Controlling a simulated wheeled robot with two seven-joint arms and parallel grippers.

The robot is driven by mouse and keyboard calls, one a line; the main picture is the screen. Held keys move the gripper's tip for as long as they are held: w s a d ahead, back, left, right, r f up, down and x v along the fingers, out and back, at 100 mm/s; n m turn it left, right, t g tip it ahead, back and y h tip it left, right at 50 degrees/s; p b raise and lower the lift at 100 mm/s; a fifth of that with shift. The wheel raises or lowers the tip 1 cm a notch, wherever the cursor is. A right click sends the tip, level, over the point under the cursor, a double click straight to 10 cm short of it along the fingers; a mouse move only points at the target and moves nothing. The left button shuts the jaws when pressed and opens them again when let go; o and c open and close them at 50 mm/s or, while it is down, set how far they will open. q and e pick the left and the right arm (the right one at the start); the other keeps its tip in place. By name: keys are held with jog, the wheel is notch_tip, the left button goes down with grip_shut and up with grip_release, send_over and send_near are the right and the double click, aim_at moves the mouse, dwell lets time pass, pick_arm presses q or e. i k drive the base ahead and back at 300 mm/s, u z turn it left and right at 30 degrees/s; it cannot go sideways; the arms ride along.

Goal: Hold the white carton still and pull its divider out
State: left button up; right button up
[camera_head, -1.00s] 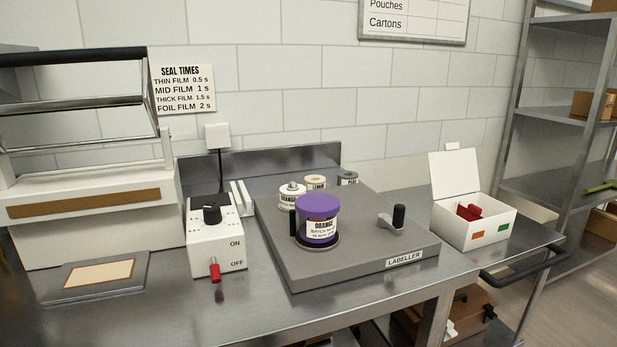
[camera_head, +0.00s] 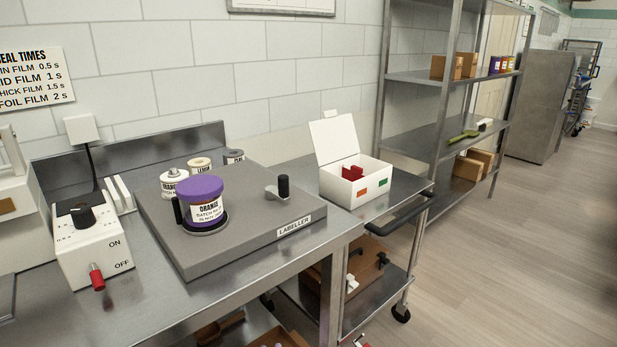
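The white carton (camera_head: 338,187) stands upright with its lid raised at the back. It sits on the top of a metal cart, to the right of the labeller. Its front has an orange patch and a green patch. Red pieces (camera_head: 352,173) show inside the carton; whether one of them is the divider I cannot tell. Neither of my grippers shows clearly in the view, and nothing is touching the carton.
The labeller (camera_head: 250,235) holds a purple-lidded jar (camera_head: 206,204) and stands left of the cart. The cart's black handle (camera_head: 400,215) sticks out at right. A metal shelf rack (camera_head: 430,130) stands behind. Open floor (camera_head: 500,250) lies to the right.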

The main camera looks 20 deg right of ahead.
aim_at(355, 174)
jog(key=z, duration=0.3)
jog(key=k, duration=0.4)
jog(key=z, duration=0.85)
jog(key=k, duration=0.8)
jog(key=z, duration=1.15)
jog(key=i, duration=2.45)
jog(key=u, duration=1.05)
jog(key=i, duration=1.45)
jog(key=u, duration=1.55)
jog(key=i, duration=0.45)
jog(key=u, duration=3.5)
jog(key=k, duration=0.55)
